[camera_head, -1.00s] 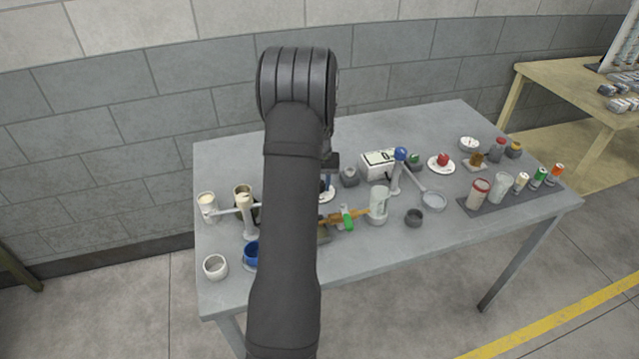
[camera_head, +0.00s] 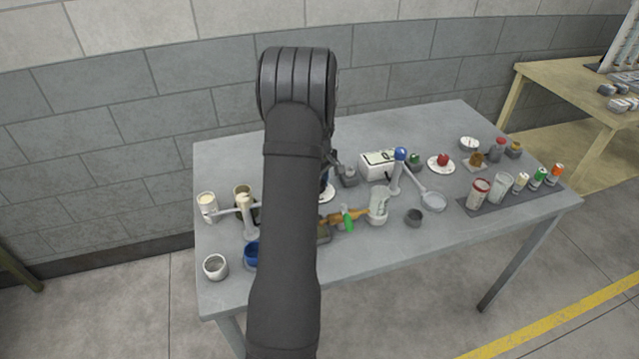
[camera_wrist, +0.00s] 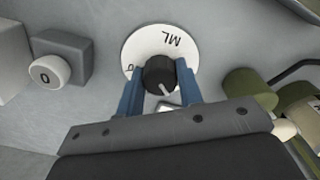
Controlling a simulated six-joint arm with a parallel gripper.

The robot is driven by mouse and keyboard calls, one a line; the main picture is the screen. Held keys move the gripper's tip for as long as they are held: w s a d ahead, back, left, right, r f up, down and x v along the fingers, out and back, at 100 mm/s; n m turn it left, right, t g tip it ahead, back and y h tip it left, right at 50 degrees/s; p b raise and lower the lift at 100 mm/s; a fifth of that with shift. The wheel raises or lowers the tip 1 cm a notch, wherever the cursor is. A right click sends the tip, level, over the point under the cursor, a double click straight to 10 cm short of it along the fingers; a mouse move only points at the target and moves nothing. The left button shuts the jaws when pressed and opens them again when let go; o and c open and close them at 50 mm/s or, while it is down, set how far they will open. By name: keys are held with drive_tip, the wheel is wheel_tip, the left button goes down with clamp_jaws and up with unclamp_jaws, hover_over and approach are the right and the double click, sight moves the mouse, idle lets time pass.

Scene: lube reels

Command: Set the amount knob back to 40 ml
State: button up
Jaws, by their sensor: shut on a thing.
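The amount knob (camera_wrist: 160,74) is black with a light pointer line. It sits on a round white dial (camera_wrist: 148,44) marked "ML" in the wrist view. My gripper (camera_wrist: 161,80) has its two blue fingers on either side of the knob and is shut on it. The pointer line points down toward the gripper body in the wrist view. Most of the dial's numbers are hidden by the knob and fingers. In the head view my arm covers most of the knob, and only an edge of the white dial (camera_head: 327,193) shows.
A grey block with a white "0" button (camera_wrist: 48,72) stands left of the dial in the wrist view. Olive green parts (camera_wrist: 250,88) lie to the right. In the head view a blue-topped post (camera_head: 400,156), a clear jar (camera_head: 379,204) and cups crowd the table.

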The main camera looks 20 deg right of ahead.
drive_tip(key=shift+n, duration=1.1)
drive_tip(key=o, duration=1)
drive_tip(key=shift+c, duration=0.2)
wheel_tip(320, 180, up, 18)
drive_tip(key=shift+f, duration=0.25)
wheel_tip(320, 180, down, 18)
drive_tip(key=shift+r, duration=0.25)
